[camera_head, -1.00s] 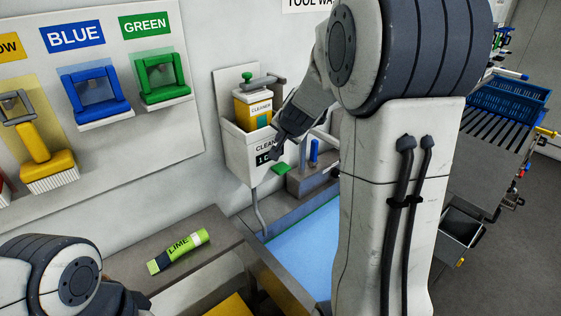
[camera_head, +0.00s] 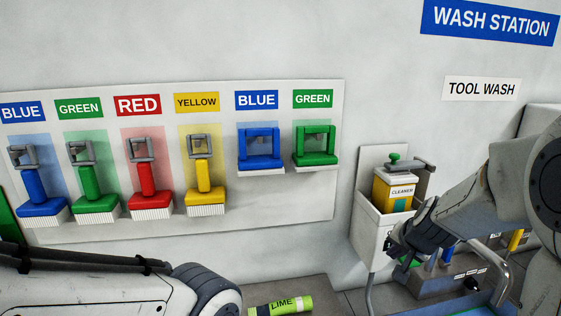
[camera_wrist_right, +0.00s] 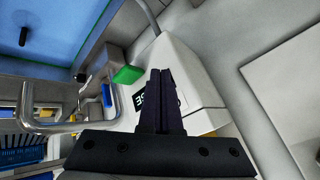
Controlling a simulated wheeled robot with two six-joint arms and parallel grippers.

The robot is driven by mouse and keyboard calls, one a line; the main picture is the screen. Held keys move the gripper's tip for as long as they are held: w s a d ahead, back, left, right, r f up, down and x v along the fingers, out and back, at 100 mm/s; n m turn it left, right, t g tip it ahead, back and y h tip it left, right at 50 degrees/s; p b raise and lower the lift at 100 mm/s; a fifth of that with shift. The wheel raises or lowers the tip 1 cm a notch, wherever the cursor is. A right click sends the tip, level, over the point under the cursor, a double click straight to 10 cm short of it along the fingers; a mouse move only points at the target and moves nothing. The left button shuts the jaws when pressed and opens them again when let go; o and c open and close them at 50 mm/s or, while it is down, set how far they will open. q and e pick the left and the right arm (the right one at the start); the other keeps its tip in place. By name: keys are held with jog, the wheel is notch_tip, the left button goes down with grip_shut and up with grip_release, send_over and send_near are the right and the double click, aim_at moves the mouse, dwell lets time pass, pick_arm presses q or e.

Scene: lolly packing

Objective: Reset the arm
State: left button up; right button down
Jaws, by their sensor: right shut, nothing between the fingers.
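My right arm comes in from the right in the head view. Its gripper (camera_head: 392,247) is in front of the white wall holder (camera_head: 369,228) that holds the yellow cleaner bottle (camera_head: 392,193). In the right wrist view the two dark fingers (camera_wrist_right: 160,90) are together with nothing between them, and the white holder (camera_wrist_right: 190,75) is close behind them. I cannot tell whether the fingers touch it. My left arm lies low at the left of the head view; its gripper is not in view.
A wall board (camera_head: 278,212) holds blue, green, red and yellow brushes and scrapers. A green LIME tube (camera_head: 281,306) lies at the bottom. A green block (camera_wrist_right: 127,74), a curved metal rail (camera_wrist_right: 60,126) and a blue basin surface (camera_wrist_right: 60,25) show beside the right gripper.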

jog(key=s+a+f+n+g+b, duration=0.2)
jog(key=s+a+n, duration=0.3)
jog(key=s+a, duration=0.3)
jog(key=s+a+f+n+g+y+b, duration=0.1)
jog(key=s+a+f+n+g+b, duration=0.2)
jog(key=s+a+f+n, duration=0.2)
jog(key=s+a+f+n+g+y+b, duration=0.1)
jog(key=s+a+f+n+g+b, duration=0.1)
jog(key=s+a+n, duration=0.4)
jog(key=s+a+f+b, duration=0.1)
jog(key=s+a, duration=0.4)
jog(key=s, duration=0.4)
jog(key=shift+s+f, duration=0.25)
jog(key=shift+f, duration=0.1)
